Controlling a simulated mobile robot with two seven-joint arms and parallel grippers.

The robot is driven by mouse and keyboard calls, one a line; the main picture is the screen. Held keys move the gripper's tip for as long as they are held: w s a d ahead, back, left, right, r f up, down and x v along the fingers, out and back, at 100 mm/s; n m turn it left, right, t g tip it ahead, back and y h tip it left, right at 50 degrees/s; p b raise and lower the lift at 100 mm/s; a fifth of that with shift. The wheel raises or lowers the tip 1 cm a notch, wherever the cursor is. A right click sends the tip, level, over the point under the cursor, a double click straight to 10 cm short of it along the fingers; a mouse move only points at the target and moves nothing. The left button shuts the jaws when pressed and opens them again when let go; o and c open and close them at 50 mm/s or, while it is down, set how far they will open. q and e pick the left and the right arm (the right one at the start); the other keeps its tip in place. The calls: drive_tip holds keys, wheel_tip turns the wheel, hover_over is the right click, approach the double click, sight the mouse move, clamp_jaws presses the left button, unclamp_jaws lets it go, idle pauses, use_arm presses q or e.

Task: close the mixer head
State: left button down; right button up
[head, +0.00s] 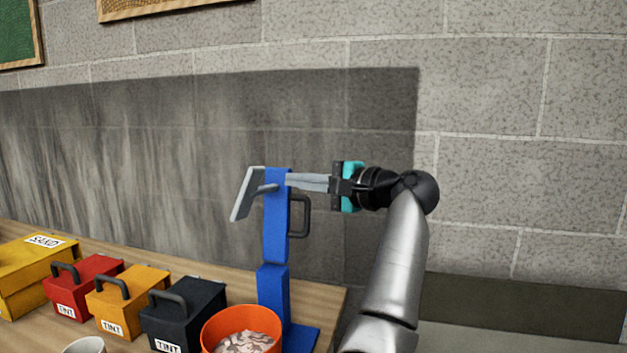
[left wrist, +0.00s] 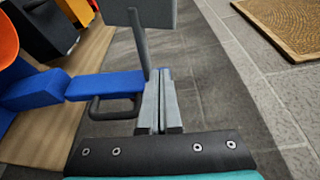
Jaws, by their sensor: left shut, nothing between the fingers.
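The mixer is blue, with its head (head: 277,215) tilted up so it stands nearly upright above the column (head: 272,290). A grey paddle (head: 246,195) sticks out to the left on a short shaft, and a dark handle (head: 300,216) is on the right side. The head also shows in the left wrist view (left wrist: 105,86), with the paddle (left wrist: 150,12) beyond. My left gripper (head: 290,181) is shut and empty, its fingertips beside the raised head's upper end, above the handle. It shows in the left wrist view (left wrist: 160,72). I cannot tell whether they touch. My right gripper is out of view.
An orange bowl (head: 240,315) with pale pieces stands at the mixer's foot. Left of it are black (head: 185,315), orange (head: 128,300) and red (head: 85,287) tint boxes and a yellow sand box (head: 35,272). A grey block wall (head: 500,90) is behind.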

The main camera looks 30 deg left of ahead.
use_arm(q)
drive_tip(key=s, duration=0.1)
drive_tip(key=s+a, duration=0.2)
drive_tip(key=shift+s+a+r+p, duration=0.25)
drive_tip(key=shift+s+p, duration=0.05)
drive_tip(key=shift+p, duration=0.1)
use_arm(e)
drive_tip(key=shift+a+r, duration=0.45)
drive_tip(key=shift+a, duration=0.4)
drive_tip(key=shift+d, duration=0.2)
